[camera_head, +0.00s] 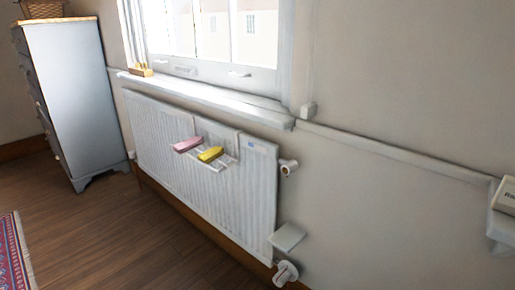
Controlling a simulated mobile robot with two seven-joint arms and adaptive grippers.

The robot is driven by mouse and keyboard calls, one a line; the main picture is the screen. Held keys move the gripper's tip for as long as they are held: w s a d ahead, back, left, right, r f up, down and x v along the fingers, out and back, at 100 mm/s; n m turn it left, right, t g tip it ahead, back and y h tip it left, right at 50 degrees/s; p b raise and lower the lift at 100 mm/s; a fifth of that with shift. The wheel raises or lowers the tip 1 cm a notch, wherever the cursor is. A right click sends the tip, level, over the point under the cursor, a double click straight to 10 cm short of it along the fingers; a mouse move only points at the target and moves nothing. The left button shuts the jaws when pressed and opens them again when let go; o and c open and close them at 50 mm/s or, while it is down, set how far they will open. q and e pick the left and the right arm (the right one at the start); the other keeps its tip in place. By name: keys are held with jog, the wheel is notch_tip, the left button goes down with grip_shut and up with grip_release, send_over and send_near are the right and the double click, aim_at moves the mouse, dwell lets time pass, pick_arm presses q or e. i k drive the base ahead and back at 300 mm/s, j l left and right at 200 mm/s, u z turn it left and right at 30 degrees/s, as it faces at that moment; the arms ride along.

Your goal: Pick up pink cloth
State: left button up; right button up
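The pink cloth (187,145) is a small folded strip. It rests on a white wire rack (226,160) that hangs on the front of the white radiator (160,131) below the window. A yellow cloth (210,154) lies beside it on the same rack, to its right and slightly nearer. A narrow gap shows between the two cloths. Neither of my grippers is in view.
A tall grey chest of drawers (75,100) stands left of the radiator. A windowsill (205,95) runs above the radiator. A small white shelf (287,237) and a valve stick out at its right end. The wooden floor (140,240) in front is clear, with a patterned rug (14,255) at left.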

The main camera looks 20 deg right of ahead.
aim_at(182, 147)
jog(key=i+j, duration=0.45)
jog(key=i, duration=0.2)
jog(key=i+j, duration=0.4)
jog(key=i, duration=0.2)
